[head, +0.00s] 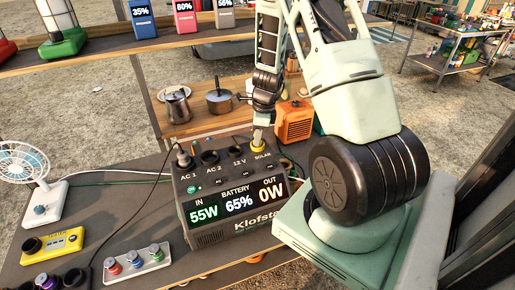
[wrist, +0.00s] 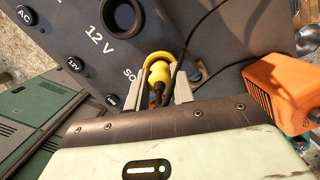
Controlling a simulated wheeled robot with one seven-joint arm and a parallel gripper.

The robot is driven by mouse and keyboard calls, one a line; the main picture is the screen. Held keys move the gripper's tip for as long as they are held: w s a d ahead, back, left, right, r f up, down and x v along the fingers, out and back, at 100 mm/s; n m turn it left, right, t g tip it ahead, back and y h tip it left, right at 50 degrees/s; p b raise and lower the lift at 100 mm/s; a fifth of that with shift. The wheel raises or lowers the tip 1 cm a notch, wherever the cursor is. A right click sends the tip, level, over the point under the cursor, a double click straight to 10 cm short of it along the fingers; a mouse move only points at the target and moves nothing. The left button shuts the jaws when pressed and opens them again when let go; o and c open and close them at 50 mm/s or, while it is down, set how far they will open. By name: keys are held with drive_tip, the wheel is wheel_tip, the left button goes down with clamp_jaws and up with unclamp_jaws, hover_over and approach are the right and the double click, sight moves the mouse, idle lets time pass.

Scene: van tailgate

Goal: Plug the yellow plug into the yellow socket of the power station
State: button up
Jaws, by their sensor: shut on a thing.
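The power station (head: 237,200) is a dark box on the table with sockets labelled AC 1, AC 2, 12 V and SOLAR on top. My gripper (head: 260,128) points down at the SOLAR socket, which has a yellow rim (head: 257,149). In the wrist view my gripper (wrist: 159,92) is shut on the yellow plug (wrist: 157,72), one grey finger on each side. The plug is at the yellow socket and appears to be in it; its exact depth is hidden. A dark cable runs from the plug.
AC 2 (head: 209,158) and 12 V are empty. The display reads IN 55W, BATTERY 65%, OUT 0W. An orange box (head: 293,122) stands behind the station. A fan (head: 35,180) and connector blocks are left.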

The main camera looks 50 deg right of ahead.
drive_tip(key=o, duration=1.1)
drive_tip(key=shift+c, duration=0.2)
drive_tip(key=shift+r, duration=0.15)
wheel_tip(320, 180, up, 17)
drive_tip(key=s+d, duration=0.1)
drive_tip(key=s, duration=0.1)
drive_tip(key=shift+d, duration=0.35)
drive_tip(key=s+a+n+g+b, duration=0.1)
drive_tip(key=s+a+n+b, duration=0.1)
drive_tip(key=a+n, duration=2.1)
drive_tip(key=s+a+f+n+b, duration=0.1)
drive_tip(key=s+a+n, duration=1.1)
drive_tip(key=s+a, duration=0.3)
drive_tip(key=a, duration=0.3)
drive_tip(key=shift+s+a+f+n+h, duration=0.2)
drive_tip(key=shift+s+f+n+h, duration=0.1)
drive_tip(key=shift+f+n, duration=0.1)
